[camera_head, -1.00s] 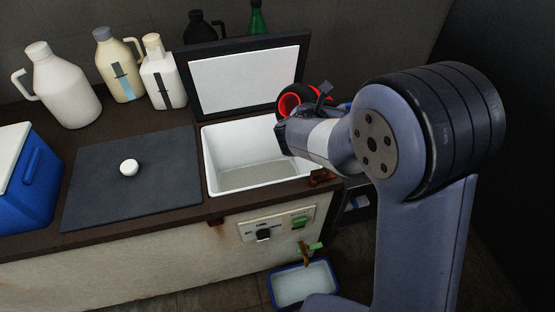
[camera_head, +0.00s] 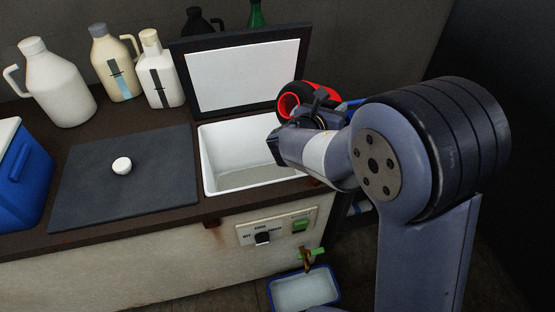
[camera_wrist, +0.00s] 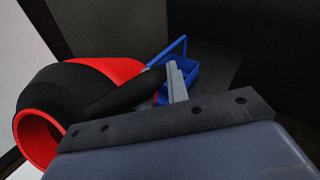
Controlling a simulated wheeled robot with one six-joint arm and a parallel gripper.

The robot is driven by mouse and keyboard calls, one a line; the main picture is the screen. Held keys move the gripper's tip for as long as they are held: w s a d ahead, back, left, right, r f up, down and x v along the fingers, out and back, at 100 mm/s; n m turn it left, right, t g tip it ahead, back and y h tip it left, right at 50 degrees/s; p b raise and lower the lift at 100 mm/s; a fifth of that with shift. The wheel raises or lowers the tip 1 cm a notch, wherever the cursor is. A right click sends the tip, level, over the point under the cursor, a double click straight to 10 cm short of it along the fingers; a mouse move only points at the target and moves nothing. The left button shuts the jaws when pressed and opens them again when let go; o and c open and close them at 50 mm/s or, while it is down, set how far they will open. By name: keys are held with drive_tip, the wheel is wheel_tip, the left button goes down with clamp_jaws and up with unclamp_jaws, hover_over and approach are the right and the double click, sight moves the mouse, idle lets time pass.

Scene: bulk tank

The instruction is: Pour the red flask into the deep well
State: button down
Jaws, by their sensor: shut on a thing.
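The red flask (camera_head: 290,104) is red and black, tipped over with its open mouth facing left, above the right part of the deep well. It also shows large at the left in the wrist view (camera_wrist: 75,88). My gripper (camera_head: 314,110) is shut on the flask; in the wrist view a finger (camera_wrist: 177,84) lies against its black part. The deep well (camera_head: 222,150) is a white rectangular basin with a grey bottom, its lid (camera_head: 303,62) raised behind it. My arm hides its right side. No stream from the mouth is visible.
A dark mat (camera_head: 85,195) with a white cap (camera_head: 122,165) lies left of the well. Several jugs stand behind it, and a blue cooler (camera_head: 28,170) stands at far left. A blue tray (camera_head: 303,290) sits below a tap. A blue basket (camera_wrist: 180,68) is beyond the flask.

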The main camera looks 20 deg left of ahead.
drive_tip(key=shift+s+a+f+t+b, duration=0.15)
drive_tip(key=shift+f+t+b, duration=0.6)
drive_tip(key=shift+b, duration=1.7)
drive_tip(key=shift+s+a+f+t+h+b, duration=0.1)
drive_tip(key=shift+s+t+h+b, duration=0.25)
drive_tip(key=shift+b, duration=0.8)
drive_tip(key=shift+s+f+t+h+b, duration=0.15)
drive_tip(key=shift+t+b, duration=0.35)
drive_tip(key=shift+b, duration=0.65)
drive_tip(key=shift+s+f+b, duration=0.25)
drive_tip(key=shift+b, duration=0.65)
drive_tip(key=shift+s+a+f+t+b, duration=0.25)
drive_tip(key=shift+s+f+t+b, duration=0.25)
drive_tip(key=shift+b, duration=0.6)
drive_tip(key=shift+b, duration=0.35)
